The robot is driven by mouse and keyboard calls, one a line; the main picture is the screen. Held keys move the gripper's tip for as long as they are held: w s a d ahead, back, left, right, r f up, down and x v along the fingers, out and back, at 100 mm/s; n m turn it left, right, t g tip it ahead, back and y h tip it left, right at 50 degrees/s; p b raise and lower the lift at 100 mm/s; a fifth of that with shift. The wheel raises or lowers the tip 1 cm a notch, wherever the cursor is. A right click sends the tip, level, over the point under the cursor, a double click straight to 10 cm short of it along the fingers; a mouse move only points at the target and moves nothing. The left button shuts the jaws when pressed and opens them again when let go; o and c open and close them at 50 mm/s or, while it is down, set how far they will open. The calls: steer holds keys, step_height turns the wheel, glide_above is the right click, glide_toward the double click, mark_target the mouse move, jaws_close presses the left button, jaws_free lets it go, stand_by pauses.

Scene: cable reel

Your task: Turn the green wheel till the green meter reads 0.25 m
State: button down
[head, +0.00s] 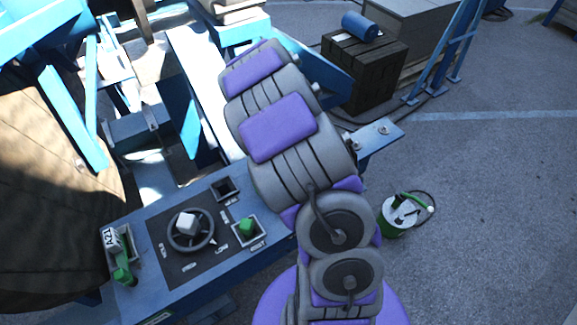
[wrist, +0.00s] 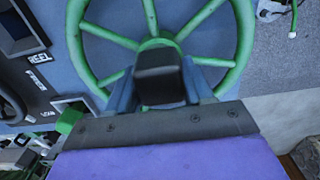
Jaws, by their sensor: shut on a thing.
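The green wheel (wrist: 205,60) fills the upper part of the wrist view, with its spokes and hub facing me. My gripper (wrist: 160,90) is in front of its lower middle, and its blue-grey fingers are shut on the wheel. A dark block between the fingers hides the exact place of contact and part of the lower rim. In the head view, my arm hides the wheel and gripper. A small white display (head: 111,238) with dark digits stands at the panel's left; I cannot read it surely or tell whether it is the green meter.
The blue panel (head: 142,285) carries a dark handwheel (head: 172,240) and a green block (head: 247,228) in a recess. A dark crate (head: 365,75) stands behind. A green-and-white canister (head: 400,212) stands on the open floor at right.

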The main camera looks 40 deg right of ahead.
steer(key=shift+w+d+r, duration=0.1)
steer(key=shift+w+r, duration=0.1)
steer(key=shift+w, duration=0.05)
steer(key=c, duration=0.8)
jaws_free()
steer(key=shift+o, duration=1.4)
steer(key=shift+w+f, duration=0.1)
steer(key=shift+f, duration=0.05)
steer(key=shift+s, duration=0.2)
step_height(320, 180, up, 17)
steer(key=shift+r, duration=0.2)
